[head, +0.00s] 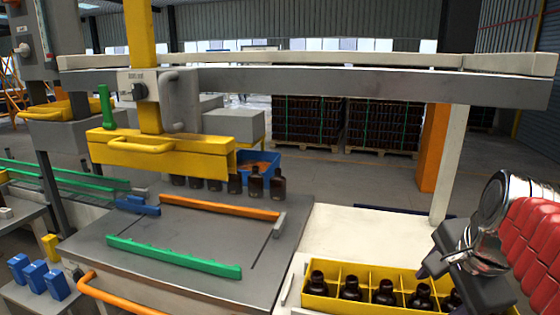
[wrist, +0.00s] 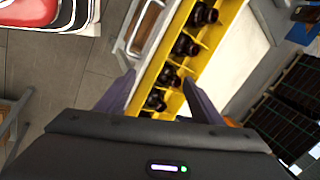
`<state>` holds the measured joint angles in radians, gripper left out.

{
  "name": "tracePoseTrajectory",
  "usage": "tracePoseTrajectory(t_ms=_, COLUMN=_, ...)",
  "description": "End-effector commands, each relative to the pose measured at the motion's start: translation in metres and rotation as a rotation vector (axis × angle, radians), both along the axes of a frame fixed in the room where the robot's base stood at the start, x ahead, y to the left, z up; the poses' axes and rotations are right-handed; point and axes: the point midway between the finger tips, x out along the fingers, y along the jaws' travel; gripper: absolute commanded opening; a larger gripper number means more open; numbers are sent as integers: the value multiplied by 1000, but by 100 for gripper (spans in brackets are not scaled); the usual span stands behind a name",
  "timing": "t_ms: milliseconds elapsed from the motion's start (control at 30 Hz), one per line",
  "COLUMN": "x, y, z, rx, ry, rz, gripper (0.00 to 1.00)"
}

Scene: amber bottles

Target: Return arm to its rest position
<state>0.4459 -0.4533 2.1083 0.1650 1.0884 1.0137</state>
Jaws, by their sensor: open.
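My gripper (head: 432,268) is at the right of the head view, just above the right part of a yellow crate (head: 318,297). In the wrist view my gripper (wrist: 160,92) has its two dark fingers spread apart, with nothing held between them. The yellow crate (wrist: 215,50) runs diagonally below the fingers. Dark amber bottles stand in its compartments, such as one bottle (head: 385,291) in the head view and another bottle (wrist: 184,45) in the wrist view. My arm hides the crate's right end in the head view.
A grey table (head: 190,235) at the centre carries an orange rail (head: 220,206) and a green rail (head: 175,256). A yellow press head (head: 160,152) hangs above its back, near several bottles (head: 255,183). A grey overhead beam (head: 330,82) spans the scene. Pallets of bottles (head: 310,122) stand far behind.

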Motion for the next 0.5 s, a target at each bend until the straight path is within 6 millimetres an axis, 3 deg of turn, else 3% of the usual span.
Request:
tracePoseTrajectory(t_ms=200, x=-16, y=47, z=-25, rx=-191, ry=1, rz=423, gripper=61)
tracePoseTrajectory(t_ms=500, x=-46, y=98, z=-64, rx=-465, ry=-9, rz=1004, gripper=61)
